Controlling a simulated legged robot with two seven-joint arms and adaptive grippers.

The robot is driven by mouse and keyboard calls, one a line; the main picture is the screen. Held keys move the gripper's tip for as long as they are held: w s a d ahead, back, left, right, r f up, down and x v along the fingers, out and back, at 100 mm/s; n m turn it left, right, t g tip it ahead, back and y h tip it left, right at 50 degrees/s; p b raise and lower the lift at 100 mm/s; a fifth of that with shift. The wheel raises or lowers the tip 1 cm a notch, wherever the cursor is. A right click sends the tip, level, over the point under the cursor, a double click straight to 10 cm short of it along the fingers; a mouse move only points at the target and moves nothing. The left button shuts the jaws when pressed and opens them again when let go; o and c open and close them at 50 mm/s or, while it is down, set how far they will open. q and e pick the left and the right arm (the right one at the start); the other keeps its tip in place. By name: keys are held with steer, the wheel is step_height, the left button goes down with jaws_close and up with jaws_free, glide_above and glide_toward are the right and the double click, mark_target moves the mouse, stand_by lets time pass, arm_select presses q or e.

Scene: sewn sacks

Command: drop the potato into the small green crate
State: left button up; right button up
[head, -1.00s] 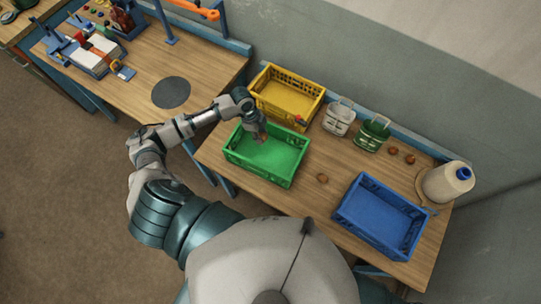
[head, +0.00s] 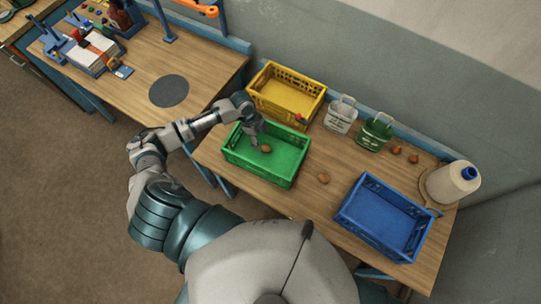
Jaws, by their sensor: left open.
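The small green crate (head: 290,170) stands on the wooden table, in front of the yellow crate. A brown potato (head: 266,148) lies inside the green crate, on its floor near the back left. My left gripper (head: 257,143) is over the crate's back left part, open, just left of the potato and apart from it. Its fingers are small and partly hard to make out. My right gripper is not in view.
A yellow crate (head: 262,82) stands behind, a blue crate (head: 345,220) at the right. Other potatoes lie on the table, one (head: 323,179) between the crates. A white jug (head: 452,184) stands far right.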

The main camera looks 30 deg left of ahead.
arm_select(q)
steer(key=v, duration=1.2)
steer(key=shift+a+f, duration=0.1)
steer(key=shift+f, duration=0.05)
